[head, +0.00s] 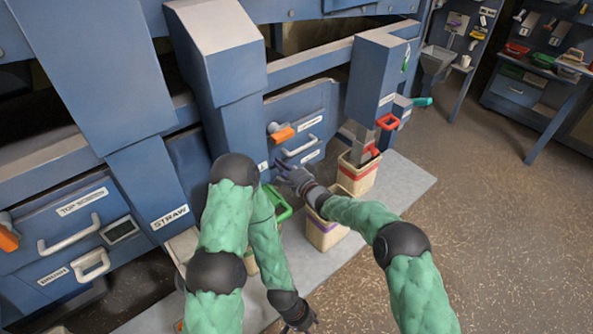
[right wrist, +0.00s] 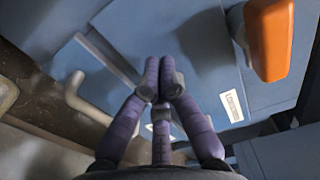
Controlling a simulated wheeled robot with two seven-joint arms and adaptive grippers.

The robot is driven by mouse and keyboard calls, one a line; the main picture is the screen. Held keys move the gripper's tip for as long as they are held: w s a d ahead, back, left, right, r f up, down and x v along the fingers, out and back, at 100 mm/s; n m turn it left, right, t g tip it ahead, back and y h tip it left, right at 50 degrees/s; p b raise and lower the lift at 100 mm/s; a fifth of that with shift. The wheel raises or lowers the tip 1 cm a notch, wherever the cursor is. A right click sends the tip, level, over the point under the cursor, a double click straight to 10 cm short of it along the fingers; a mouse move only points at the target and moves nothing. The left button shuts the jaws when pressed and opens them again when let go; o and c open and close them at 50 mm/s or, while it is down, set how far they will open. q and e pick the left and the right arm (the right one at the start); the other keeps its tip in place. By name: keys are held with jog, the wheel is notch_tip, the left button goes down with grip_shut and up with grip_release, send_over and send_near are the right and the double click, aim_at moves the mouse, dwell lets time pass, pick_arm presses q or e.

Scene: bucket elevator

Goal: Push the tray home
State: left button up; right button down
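A blue front panel with a white bar handle (head: 299,147) and small white labels is on the machine at the middle. It may be the tray's front, but I cannot tell which front is the tray or how far out it stands. My right gripper (head: 290,174) is just in front of and below that handle. In the right wrist view its purple fingers (right wrist: 162,75) are together and empty, pointing at a blue panel; contact is unclear. A pale handle (right wrist: 86,98) is to their left. My left gripper (head: 301,318) hangs low at the bottom; its fingers are too small to read.
An orange lever (head: 283,133) sits above the handle; it shows at upper right in the right wrist view (right wrist: 268,40). Beige buckets (head: 326,233) (head: 357,175) stand on a grey floor slab (head: 408,184). A top screen panel (head: 72,225) is at left. The right floor is clear.

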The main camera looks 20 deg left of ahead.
jog(key=p+v, duration=0.3)
jog(key=v, duration=0.6)
jog(key=s+d+f+h+p, duration=0.1)
jog(key=s+d+f+h, duration=0.3)
jog(key=d+f, duration=0.65)
jog(key=s+d+f+h+p, duration=0.1)
jog(key=s+d+f+h, duration=0.2)
jog(key=d+f+h, duration=0.75)
jog(key=s+d+f+n+g+y, duration=0.1)
jog(key=s+d+g, duration=0.3)
jog(key=s+d, duration=0.4)
jog(key=s+d+n+g+y, duration=0.1)
jog(key=s+d, duration=0.7)
jog(key=s, duration=0.9)
jog(key=n+g, duration=0.1)
jog(key=g, duration=0.1)
jog(key=shift+d+f+g, duration=0.35)
jog(key=shift+g, duration=0.05)
jog(key=shift+y, duration=0.25)
